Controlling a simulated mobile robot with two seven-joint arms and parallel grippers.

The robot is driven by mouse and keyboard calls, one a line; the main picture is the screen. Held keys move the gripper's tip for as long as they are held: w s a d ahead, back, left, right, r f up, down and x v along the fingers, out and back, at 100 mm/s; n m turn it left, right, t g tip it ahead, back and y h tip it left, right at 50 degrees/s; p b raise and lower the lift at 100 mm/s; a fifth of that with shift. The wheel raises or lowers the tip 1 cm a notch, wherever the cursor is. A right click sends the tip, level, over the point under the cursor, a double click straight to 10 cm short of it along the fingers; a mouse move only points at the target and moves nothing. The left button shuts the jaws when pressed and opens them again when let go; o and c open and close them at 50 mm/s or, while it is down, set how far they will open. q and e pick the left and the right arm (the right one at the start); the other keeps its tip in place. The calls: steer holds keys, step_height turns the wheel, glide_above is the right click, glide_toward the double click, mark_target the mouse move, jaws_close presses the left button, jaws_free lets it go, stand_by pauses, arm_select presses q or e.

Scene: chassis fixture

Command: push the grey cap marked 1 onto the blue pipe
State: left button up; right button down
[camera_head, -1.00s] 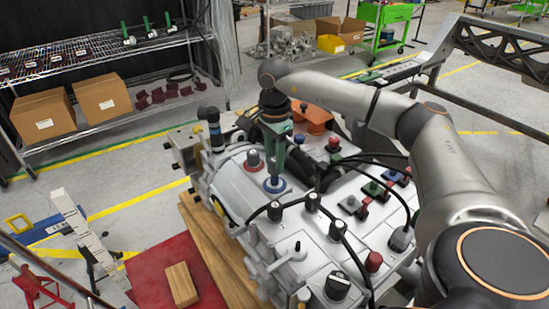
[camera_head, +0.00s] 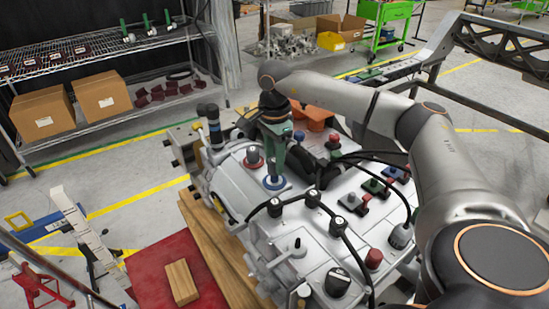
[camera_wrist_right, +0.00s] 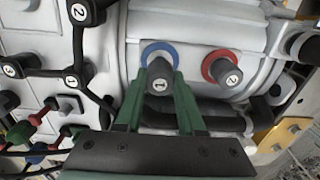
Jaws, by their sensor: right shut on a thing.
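My right gripper (camera_head: 276,162) points down over the engine-like block, its green fingers shut on the grey cap marked 1 (camera_wrist_right: 159,82). The cap's number faces the camera in the right wrist view. The blue pipe shows as a blue ring (camera_head: 275,184) on the block's pale top, just below the gripper; it also shows in the right wrist view (camera_wrist_right: 149,51). There the cap overlaps the lower part of the ring. The cap hides the pipe's opening, so I cannot tell how far the cap sits on it. My left gripper is not in view.
Beside it, a grey cap marked 2 (camera_wrist_right: 232,76) sits at a red ring (camera_wrist_right: 208,66). Black hoses with numbered connectors (camera_head: 312,198) cross the block nearby. Several coloured knobs (camera_head: 373,186) stand to the right. A wooden block (camera_head: 181,282) lies on a red mat (camera_head: 204,284).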

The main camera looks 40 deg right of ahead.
steer(key=shift+f+b, duration=0.4)
steer(key=shift+f, duration=0.45)
steer(key=shift+f+b, duration=0.3)
steer(key=shift+f, duration=0.25)
steer(key=shift+c, duration=2.2)
jaws_free()
steer(key=shift+r, duration=0.1)
step_height(320, 180, up, 6)
steer(key=p, duration=0.5)
